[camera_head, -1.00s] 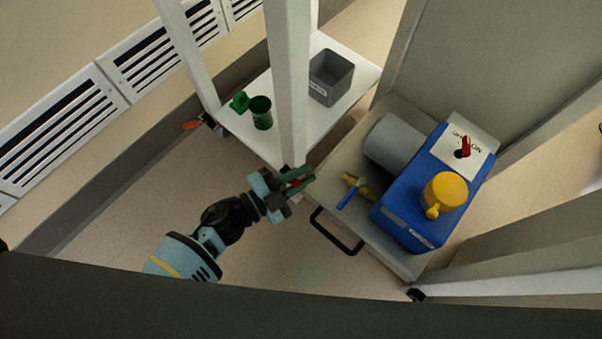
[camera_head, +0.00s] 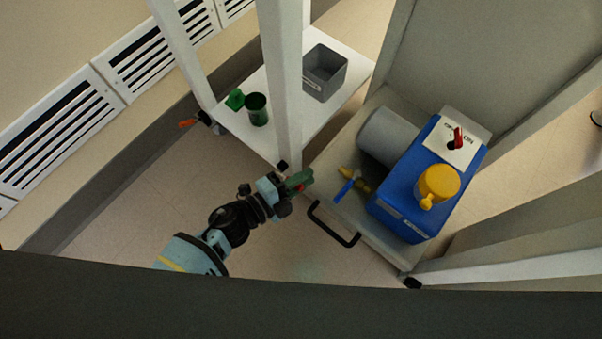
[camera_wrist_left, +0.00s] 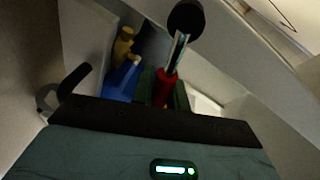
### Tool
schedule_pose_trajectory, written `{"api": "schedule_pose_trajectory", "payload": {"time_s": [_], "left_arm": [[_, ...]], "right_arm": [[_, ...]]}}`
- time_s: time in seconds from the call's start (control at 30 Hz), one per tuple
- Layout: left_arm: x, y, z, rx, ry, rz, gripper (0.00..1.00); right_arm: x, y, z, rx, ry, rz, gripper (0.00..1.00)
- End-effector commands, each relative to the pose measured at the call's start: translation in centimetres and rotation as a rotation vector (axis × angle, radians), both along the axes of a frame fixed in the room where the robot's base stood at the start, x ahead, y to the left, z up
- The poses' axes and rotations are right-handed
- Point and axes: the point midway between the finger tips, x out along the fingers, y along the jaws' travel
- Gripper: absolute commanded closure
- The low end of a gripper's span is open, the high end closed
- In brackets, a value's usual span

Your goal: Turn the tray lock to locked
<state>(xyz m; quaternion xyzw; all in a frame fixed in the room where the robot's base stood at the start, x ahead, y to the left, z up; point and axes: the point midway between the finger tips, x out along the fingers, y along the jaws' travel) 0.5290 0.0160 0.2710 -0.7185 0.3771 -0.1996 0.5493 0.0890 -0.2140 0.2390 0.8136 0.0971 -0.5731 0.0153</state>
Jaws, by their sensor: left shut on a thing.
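The tray lock shows as a small red handle (camera_head: 299,188) at the left front corner of the grey pull-out tray (camera_head: 335,214). In the left wrist view the red handle (camera_wrist_left: 166,88) has a shiny metal shaft leading to a dark round part. My left gripper (camera_head: 301,181) has green fingers and is shut on the red handle. In the left wrist view the fingers (camera_wrist_left: 164,92) stand on both sides of it. The fingers hide much of the handle in the head view. My right gripper is not in view.
The tray has a black pull handle (camera_head: 333,224). On it stand a blue pump (camera_head: 405,205) with a yellow cap (camera_head: 437,184) and a red switch (camera_head: 455,139), and a blue-levered valve (camera_head: 345,188). A white post (camera_head: 283,90) stands close behind my gripper. A grey bin (camera_head: 325,72) is on the lower shelf.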

Motion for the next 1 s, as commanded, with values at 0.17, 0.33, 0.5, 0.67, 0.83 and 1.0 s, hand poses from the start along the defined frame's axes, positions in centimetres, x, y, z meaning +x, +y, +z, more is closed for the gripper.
{"api": "schedule_pose_trajectory", "payload": {"time_s": [0.17,0.33,0.5,0.67,0.83,1.0], "left_arm": [[-0.08,-0.03,-0.59,0.066,-0.046,0.001,1.00],[-0.10,-0.06,-0.85,0.100,-0.072,0.001,1.00],[-0.11,-0.07,-0.94,0.111,-0.079,0.001,1.00],[-0.10,-0.06,-0.95,0.111,-0.079,0.001,1.00],[-0.11,-0.05,-0.96,0.111,-0.079,0.001,0.81],[-0.11,-0.06,-0.93,0.110,-0.078,0.001,0.63]], "right_arm": [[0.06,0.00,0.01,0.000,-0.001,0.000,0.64],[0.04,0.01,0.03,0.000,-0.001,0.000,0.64],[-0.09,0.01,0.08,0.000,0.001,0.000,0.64],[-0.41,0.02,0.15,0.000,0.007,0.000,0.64],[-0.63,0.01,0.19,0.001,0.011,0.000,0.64],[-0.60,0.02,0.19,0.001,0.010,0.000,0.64]]}}
